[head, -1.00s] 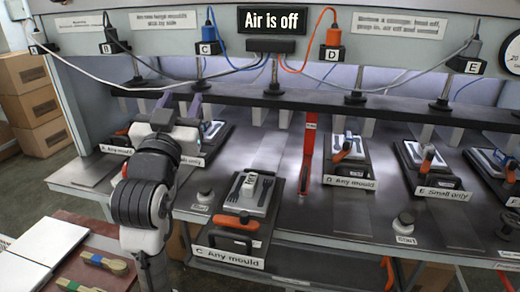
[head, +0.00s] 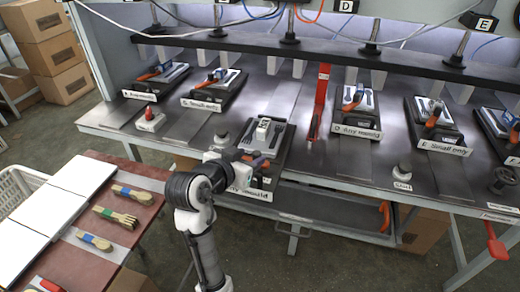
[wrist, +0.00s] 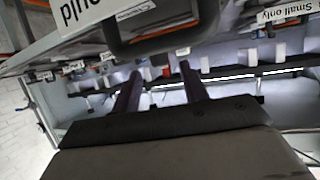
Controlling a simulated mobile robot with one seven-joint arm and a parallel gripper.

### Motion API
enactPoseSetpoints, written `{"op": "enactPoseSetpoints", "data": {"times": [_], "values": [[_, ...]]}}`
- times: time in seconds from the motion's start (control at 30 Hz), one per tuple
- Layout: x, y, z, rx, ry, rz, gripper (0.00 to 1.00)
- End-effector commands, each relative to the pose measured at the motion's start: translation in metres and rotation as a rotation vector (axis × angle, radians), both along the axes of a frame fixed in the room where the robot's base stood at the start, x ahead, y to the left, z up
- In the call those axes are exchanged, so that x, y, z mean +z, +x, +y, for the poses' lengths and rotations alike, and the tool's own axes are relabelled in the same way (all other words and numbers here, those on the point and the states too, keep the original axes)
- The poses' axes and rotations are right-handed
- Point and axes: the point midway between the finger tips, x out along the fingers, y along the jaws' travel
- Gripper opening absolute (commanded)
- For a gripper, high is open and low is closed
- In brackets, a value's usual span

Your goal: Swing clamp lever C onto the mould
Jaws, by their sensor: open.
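Station C's black plate (head: 284,160) stands at the front edge of the bench, with a grey mould (head: 270,133) on it. Clamp lever C (head: 258,163), with an orange handle, shows at the front of the plate, partly hidden by my gripper. My gripper (head: 236,162) is at the front left of station C, close to the lever; whether it touches cannot be told. In the wrist view my gripper (wrist: 160,72) has its two dark fingers apart, with nothing seen between them. The plate's underside or front and a bit of orange (wrist: 150,30) show above the fingers.
A red upright post (head: 318,105) stands right of station C. Neighbouring stations have orange levers.

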Motion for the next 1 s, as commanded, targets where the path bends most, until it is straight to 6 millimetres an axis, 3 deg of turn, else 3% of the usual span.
{"op": "enactPoseSetpoints", "data": {"times": [0.3,0.73,1.0], "values": [[-0.020,0.043,-0.026,-0.001,0.000,0.002,0.44],[-0.025,0.052,-0.031,0.001,0.001,-0.001,0.44],[-0.025,0.052,-0.031,0.001,0.001,-0.001,0.11]]}}
